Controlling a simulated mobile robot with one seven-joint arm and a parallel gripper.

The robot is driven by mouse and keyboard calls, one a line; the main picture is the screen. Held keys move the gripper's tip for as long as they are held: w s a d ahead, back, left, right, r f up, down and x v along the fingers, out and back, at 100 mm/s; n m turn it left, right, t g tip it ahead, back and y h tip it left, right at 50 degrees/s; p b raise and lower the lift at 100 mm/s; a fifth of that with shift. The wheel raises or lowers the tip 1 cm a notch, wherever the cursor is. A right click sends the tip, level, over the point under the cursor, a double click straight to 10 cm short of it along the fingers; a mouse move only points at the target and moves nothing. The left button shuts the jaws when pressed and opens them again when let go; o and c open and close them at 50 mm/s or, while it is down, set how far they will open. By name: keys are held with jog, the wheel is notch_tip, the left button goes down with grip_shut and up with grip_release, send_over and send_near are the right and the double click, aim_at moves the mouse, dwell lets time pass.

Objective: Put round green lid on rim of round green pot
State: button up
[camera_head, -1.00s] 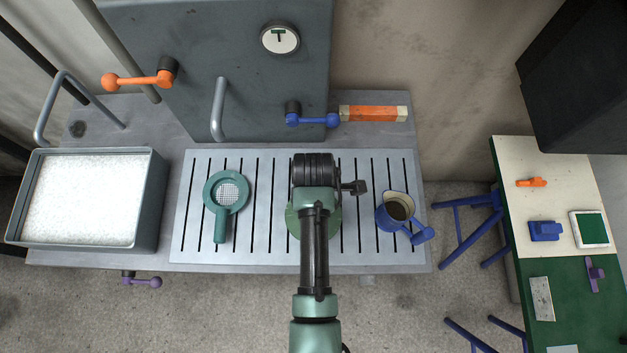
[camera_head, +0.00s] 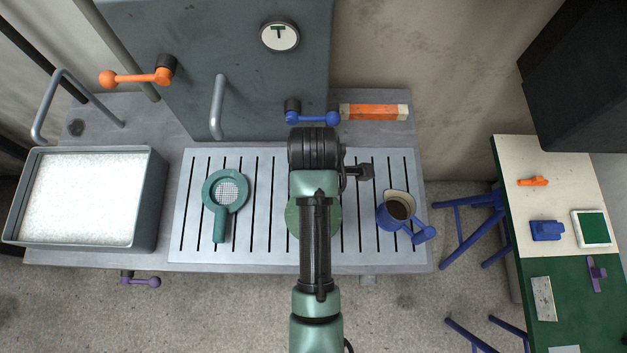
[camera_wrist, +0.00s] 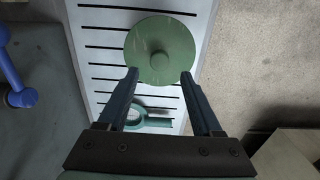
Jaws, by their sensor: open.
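A round green lid with a small knob (camera_wrist: 160,52) shows in the wrist view, just beyond the fingertips of my gripper (camera_wrist: 158,74). The jaws are open, with nothing between them. In the head view only edges of the green disc (camera_head: 293,222) show, on or above the slotted grey plate, because my arm covers most of it. I cannot tell whether the lid lies on the plate or on something round beneath it. No separate green pot can be made out in either view. My fingertips are hidden in the head view.
A green strainer (camera_head: 226,194) lies left of the disc on the slotted plate (camera_head: 272,252). A blue jug (camera_head: 393,223) of dark liquid stands to its right. A tray of white grains (camera_head: 25,218) is far left. A dark cabinet with a blue handle (camera_head: 318,119) stands behind.

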notch_tip(320, 180, up, 6)
jog(key=shift+f+p, duration=0.25)
jog(key=shift+p, duration=0.45)
jog(key=w+r+m+t, duration=0.4)
jog(key=w+r+t, duration=0.2)
jog(key=w+r, duration=0.5)
jog(key=w+r+m+t, duration=0.4)
jog(key=w+r+t, duration=0.3)
jog(key=r, duration=0.9)
notch_tip(320, 180, up, 17)
jog(key=s+m+t, duration=0.1)
jog(key=m+t, duration=0.3)
jog(key=t, duration=0.2)
jog(key=s+r+m+t, duration=0.3)
jog(key=s+r, duration=0.3)
jog(key=r, duration=0.3)
jog(key=s+r+m+t, duration=0.3)
jog(key=s+r+t, duration=0.2)
jog(key=r, duration=0.5)
jog(key=shift+s+r, duration=0.15)
jog(key=shift+s, duration=0.85)
